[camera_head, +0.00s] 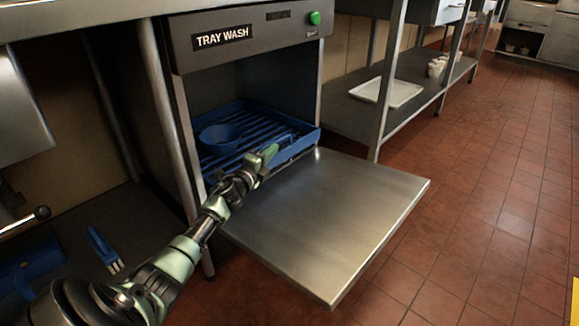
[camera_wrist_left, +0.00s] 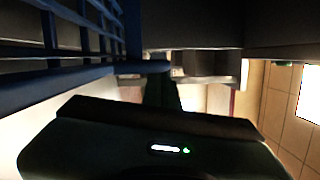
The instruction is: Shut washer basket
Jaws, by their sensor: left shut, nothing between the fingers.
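The washer (camera_head: 245,42) is a dark cabinet labelled "TRAY WASH", with its flat metal door (camera_head: 330,220) folded down and open. The blue slatted basket (camera_head: 310,137) sits inside, its front edge near the opening. A blue bowl (camera_head: 221,138) rests in the basket. My left gripper (camera_head: 268,155) is shut and empty at the basket's front edge, above the inner part of the door. I cannot tell whether it touches the basket. In the left wrist view the blue basket (camera_wrist_left: 60,75) is close at the upper left. My right gripper is not in view.
A metal shelf to the right of the washer holds a white tray (camera_head: 387,92) and small white cups (camera_head: 437,67). A blue brush (camera_head: 104,250) lies on the dark shelf at lower left. The red tiled floor (camera_head: 480,200) to the right is clear.

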